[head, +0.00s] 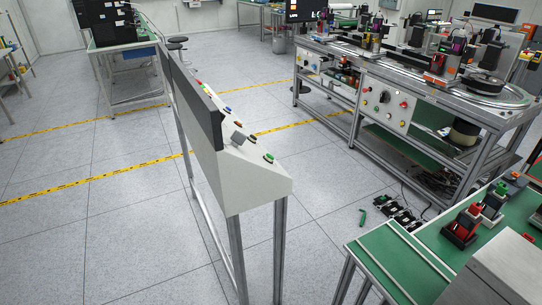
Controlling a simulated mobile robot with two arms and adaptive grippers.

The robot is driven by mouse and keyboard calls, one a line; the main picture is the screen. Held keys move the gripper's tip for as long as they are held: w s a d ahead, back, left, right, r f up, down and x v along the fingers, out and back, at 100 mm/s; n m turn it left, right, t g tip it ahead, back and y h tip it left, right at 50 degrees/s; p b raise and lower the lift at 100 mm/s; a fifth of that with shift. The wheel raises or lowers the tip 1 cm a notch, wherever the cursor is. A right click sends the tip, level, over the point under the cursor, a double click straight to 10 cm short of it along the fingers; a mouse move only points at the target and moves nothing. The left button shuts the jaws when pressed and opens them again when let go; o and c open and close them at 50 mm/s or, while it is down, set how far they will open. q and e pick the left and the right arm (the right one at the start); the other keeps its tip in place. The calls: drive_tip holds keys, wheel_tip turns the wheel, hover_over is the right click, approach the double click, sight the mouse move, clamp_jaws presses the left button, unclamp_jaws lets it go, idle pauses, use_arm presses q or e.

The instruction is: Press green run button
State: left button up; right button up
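A grey, slope-topped control console (250,178) stands on a metal profile frame in the middle of the head view. A green button (269,157) sits on its sloped face near the close end. Several smaller coloured buttons run toward the far end, too small to tell apart clearly. A dark upright panel (195,98) rises along the console's left side. Neither of my grippers is in view, and nothing touches the green button.
A long workstation (400,100) with a front button panel stands at the back right. A green-topped table (400,262) with red and green parts is at the lower right. Dark parts (398,215) lie on the floor between them. Yellow tape (95,178) crosses the open floor left of the console.

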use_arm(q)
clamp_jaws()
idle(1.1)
